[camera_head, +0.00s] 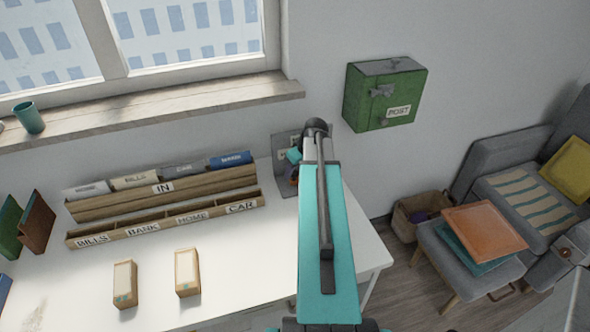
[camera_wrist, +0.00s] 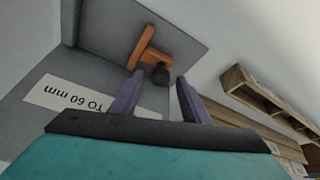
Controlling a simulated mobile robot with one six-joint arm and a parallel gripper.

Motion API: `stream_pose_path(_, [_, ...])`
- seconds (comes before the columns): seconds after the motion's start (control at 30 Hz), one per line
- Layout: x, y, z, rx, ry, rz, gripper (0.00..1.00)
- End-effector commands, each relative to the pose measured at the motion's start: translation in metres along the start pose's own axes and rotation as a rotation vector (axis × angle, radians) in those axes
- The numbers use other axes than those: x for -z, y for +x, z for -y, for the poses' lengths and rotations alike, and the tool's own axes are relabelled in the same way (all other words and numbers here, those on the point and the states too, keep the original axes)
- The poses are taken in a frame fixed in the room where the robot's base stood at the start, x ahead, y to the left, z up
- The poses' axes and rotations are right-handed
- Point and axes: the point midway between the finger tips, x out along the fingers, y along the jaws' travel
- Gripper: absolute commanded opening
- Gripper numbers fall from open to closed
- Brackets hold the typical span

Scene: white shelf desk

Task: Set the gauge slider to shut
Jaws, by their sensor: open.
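The gauge shows in the wrist view as a grey panel (camera_wrist: 100,60) with a white label (camera_wrist: 65,95) reading "TO 60 mm" upside down. An orange T-shaped piece (camera_wrist: 146,52), which looks like the slider, has a dark round knob (camera_wrist: 160,74) at its near end. My gripper (camera_wrist: 160,80) is open, its two purple fingers pointing at the knob, one on either side of it in the picture. I cannot tell whether they touch it. In the head view, the grey panel (camera_head: 284,138) stands at the desk's back right corner, largely hidden behind my arm.
The wooden file rack (camera_head: 160,205) is left of the panel on the white desk (camera_head: 225,270). Two small boxes (camera_head: 187,272) stand in front. A green post box (camera_head: 385,95) hangs on the wall to the right. Free desk surface lies between the boxes and my arm.

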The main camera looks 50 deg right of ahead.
Motion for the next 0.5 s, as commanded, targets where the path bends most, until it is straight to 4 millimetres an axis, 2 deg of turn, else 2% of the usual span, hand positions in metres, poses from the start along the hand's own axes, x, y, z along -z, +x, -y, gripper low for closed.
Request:
stream_pose_path(0.33, [-0.0005,0.0016,-0.0003,0.0,0.001,0.0,0.4])
stream_pose_path(0.5, [-0.0006,0.0015,-0.0004,0.0,0.001,0.0,0.12])
